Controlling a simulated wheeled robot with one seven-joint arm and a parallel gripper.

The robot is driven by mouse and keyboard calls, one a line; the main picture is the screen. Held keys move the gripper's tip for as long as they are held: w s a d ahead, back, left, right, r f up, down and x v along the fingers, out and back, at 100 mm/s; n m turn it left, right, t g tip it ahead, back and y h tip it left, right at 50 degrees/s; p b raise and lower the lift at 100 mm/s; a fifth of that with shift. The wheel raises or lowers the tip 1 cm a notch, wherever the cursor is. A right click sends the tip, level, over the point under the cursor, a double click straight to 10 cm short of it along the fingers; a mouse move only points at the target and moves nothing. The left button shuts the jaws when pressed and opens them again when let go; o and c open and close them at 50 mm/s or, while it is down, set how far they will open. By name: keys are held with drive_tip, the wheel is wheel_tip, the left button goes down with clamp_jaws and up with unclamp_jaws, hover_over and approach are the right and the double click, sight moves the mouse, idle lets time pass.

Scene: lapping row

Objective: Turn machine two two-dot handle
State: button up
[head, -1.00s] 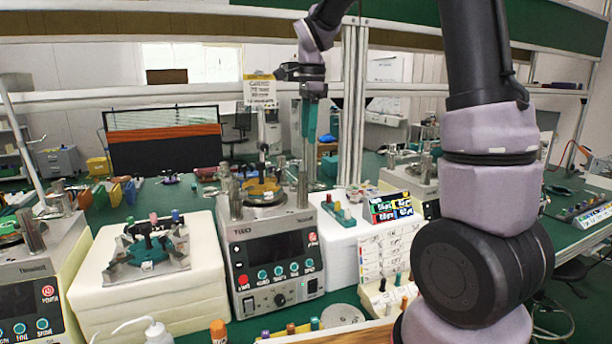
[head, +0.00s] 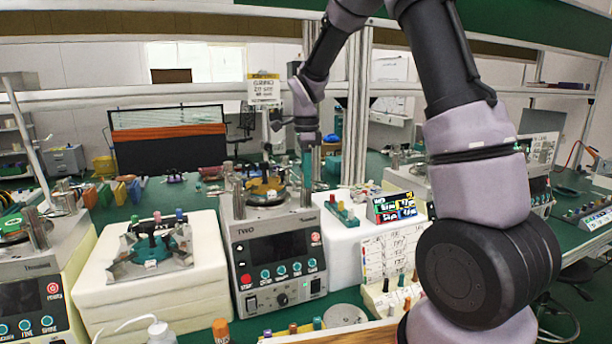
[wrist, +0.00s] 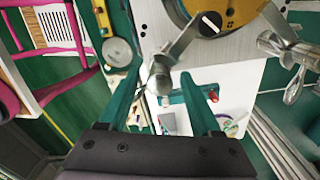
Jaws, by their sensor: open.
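Machine two (head: 262,235), a grey unit labelled TWO with a dark screen and a row of knobs, stands mid-picture in the head view. A round yellow-topped plate and upright metal posts are on top of it. My gripper (head: 306,180) points down beside the right-hand post. In the wrist view my gripper (wrist: 161,78) has its teal fingers spread, with a grey metal lever (wrist: 172,62) from the machine reaching between or just beyond the tips. I cannot tell whether they touch. The yellow plate (wrist: 212,22) shows at the top. No two-dot marking is readable.
A white block with a teal fixture (head: 150,250) stands left of machine two. A white stand with a coloured sign (head: 400,208) and a card rack (head: 392,255) are at its right. Another machine (head: 35,290) is at the far left. A label sign (head: 264,89) hangs behind.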

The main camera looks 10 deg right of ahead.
drive_tip(key=shift+f, duration=0.15)
clamp_jaws()
idle(1.4)
